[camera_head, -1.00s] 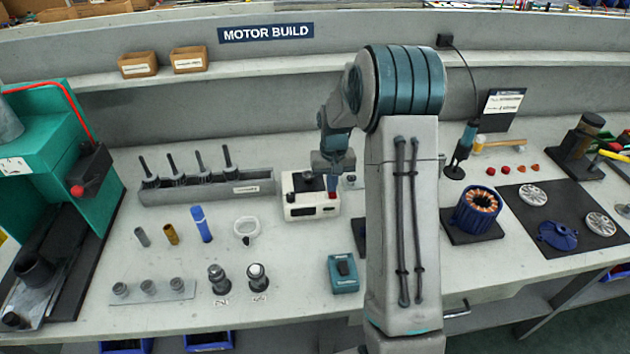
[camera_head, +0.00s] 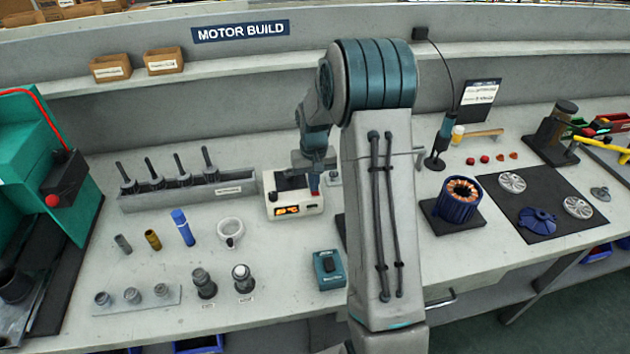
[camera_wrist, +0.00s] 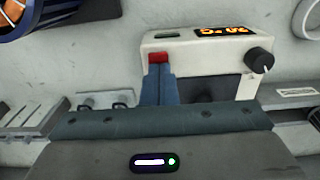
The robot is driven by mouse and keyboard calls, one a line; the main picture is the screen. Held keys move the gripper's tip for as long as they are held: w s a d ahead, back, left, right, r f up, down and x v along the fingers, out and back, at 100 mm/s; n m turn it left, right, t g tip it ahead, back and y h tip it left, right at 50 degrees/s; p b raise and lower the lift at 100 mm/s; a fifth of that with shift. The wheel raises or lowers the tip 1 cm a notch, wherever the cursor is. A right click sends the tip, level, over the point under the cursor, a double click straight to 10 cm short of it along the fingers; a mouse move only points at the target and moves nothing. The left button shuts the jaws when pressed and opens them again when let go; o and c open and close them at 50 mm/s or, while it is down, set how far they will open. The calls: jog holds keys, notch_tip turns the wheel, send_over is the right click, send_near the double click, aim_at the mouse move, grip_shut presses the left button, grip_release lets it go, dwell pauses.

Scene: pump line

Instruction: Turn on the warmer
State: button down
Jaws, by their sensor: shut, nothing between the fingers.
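The warmer (camera_head: 297,210) is a small off-white box with a dark top plate on the bench. Its front display (camera_head: 287,211) glows orange, and the lit digits also show in the wrist view (camera_wrist: 222,31). A black knob (camera_wrist: 260,60) sits beside the display. The red switch (camera_wrist: 158,57) is at the opposite end of that face and also shows in the head view (camera_head: 315,191). My gripper (camera_wrist: 158,72) is shut and empty, with its blue fingertips right at the red switch. I cannot tell whether they touch it.
A grey rack with several upright tools (camera_head: 190,195) stands left of the warmer. A white ring-shaped part (camera_head: 230,230) and a teal box (camera_head: 329,268) lie in front. A blue motor stator (camera_head: 460,200) is to the right.

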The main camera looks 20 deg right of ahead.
jog(key=shift+s+a+f, duration=0.15)
jog(key=shift+s+f, duration=0.4)
notch_tip(320, 180, up, 15)
jog(key=w+p, duration=0.1)
